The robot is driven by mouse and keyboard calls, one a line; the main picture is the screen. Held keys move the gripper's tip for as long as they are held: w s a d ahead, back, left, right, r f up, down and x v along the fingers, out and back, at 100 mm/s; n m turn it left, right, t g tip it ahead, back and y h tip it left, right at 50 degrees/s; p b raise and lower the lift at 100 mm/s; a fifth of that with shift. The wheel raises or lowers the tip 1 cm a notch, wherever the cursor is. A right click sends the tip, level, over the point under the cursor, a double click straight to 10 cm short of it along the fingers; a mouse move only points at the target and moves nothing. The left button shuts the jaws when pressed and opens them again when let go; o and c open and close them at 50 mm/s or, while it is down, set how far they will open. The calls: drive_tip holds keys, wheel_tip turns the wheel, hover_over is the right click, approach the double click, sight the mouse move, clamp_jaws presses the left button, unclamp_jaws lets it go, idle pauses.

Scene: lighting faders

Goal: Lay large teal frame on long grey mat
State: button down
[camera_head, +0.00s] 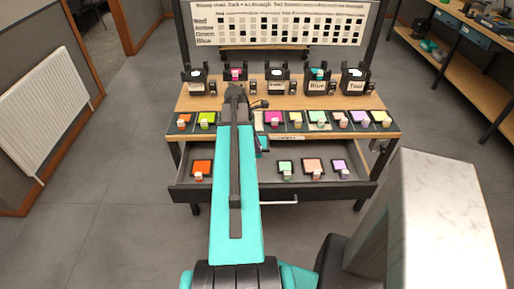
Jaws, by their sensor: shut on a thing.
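A teal frame (263,142) shows as a small piece just right of my forearm, above the open drawer. The forearm hides the rest of it. My gripper (258,105) is mostly hidden behind the arm, and its fingertips cannot be seen. It is shut, and the teal frame is at its end. A long dark grey strip, the long grey mat (221,127), runs along the front of the desk top under a row of coloured frames. The teal frame appears in front of and below this row. I cannot tell its exact height or any contact.
The open drawer (234,193) holds an orange frame (201,168), a green one (285,167), a peach one (313,166) and a purple one (338,167). Several labelled black holders (317,82) stand along the desk's back. A sign board rises behind them.

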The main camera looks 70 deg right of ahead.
wheel_tip(320, 180, up, 17)
drive_tip(key=p, duration=1.3)
drive_tip(key=shift+r, duration=0.15)
idle(0.6)
drive_tip(key=shift+w, duration=0.15)
drive_tip(key=w+a+f+n+b, duration=0.1)
drive_tip(key=w+a+b, duration=0.1)
drive_tip(key=w+a, duration=0.7)
drive_tip(key=w+a+f+n+b, duration=0.1)
drive_tip(key=w+a+b, duration=0.3)
drive_tip(key=w, duration=0.8)
drive_tip(key=w+a+f+n+b, duration=0.1)
drive_tip(key=w+a, duration=0.7)
drive_tip(key=w, duration=0.3)
drive_tip(key=w+a+n+b, duration=0.1)
drive_tip(key=w+a+b, duration=0.2)
drive_tip(key=a, duration=1.5)
drive_tip(key=w+a+n+t+h+b, duration=0.1)
drive_tip(key=w+a, duration=0.8)
drive_tip(key=a, duration=0.9)
drive_tip(key=shift+w+a+f+n+h+b, duration=0.4)
drive_tip(key=shift+n+b, duration=0.4)
drive_tip(key=shift+b, duration=0.25)
